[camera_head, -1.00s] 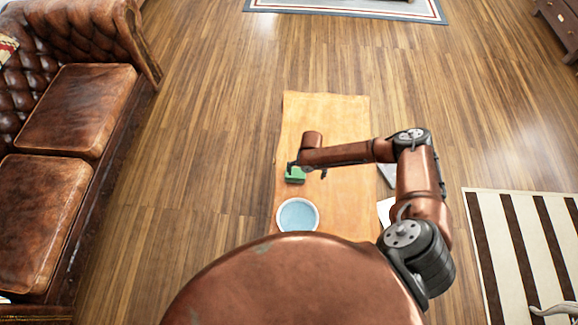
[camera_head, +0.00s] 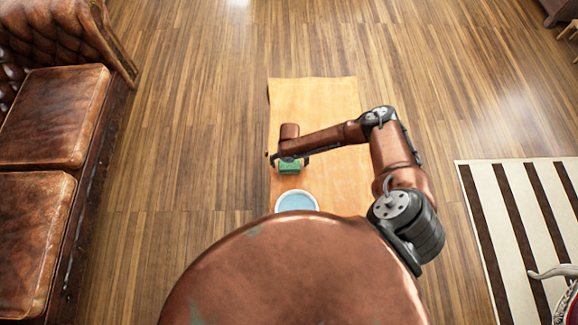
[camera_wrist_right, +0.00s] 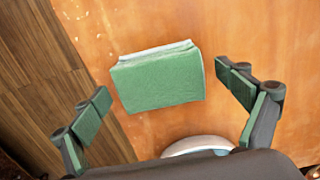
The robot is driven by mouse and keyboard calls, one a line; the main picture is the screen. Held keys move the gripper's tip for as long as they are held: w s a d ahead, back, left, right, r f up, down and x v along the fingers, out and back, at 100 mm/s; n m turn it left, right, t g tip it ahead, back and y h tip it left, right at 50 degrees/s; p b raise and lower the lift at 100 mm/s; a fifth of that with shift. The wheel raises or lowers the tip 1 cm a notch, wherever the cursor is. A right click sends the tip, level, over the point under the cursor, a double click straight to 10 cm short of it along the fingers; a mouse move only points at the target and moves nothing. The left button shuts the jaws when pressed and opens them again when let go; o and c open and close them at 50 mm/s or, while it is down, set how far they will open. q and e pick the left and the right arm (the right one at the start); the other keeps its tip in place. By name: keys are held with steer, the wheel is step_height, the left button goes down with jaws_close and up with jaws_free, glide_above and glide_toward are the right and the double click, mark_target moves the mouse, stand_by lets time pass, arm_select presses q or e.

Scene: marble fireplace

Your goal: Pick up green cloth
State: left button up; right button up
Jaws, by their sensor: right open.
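The green cloth (camera_head: 289,167) is a small folded block with a pale edge, lying on the wooden table (camera_head: 335,95) near its left edge. My right gripper (camera_head: 290,163) is above it, fingers spread. In the right wrist view, the green cloth (camera_wrist_right: 158,77) lies ahead of and between the two open fingers of the right gripper (camera_wrist_right: 168,95), with bare table on either side. No touch between fingers and cloth shows. My left gripper is not in view.
A bowl with light blue inside (camera_head: 296,201) stands just nearer than the cloth; its rim (camera_wrist_right: 198,145) shows in the right wrist view. A brown leather sofa (camera_head: 50,120) is at the left, and a striped rug (camera_head: 520,190) at the right. The table's far part is clear.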

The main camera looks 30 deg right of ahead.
steer(key=shift+f, duration=0.15)
steer(key=c, duration=0.9)
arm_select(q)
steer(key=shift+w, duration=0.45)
arm_select(e)
steer(key=c, duration=0.4)
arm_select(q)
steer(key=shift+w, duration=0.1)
arm_select(e)
steer(key=shift+r, duration=0.7)
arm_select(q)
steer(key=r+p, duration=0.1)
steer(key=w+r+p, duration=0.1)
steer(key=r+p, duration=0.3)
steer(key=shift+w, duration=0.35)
arm_select(e)
steer(key=s+a+r, duration=0.8)
steer(key=s+r, duration=0.3)
steer(key=shift+s+r, duration=0.25)
steer(key=shift+r, duration=0.05)
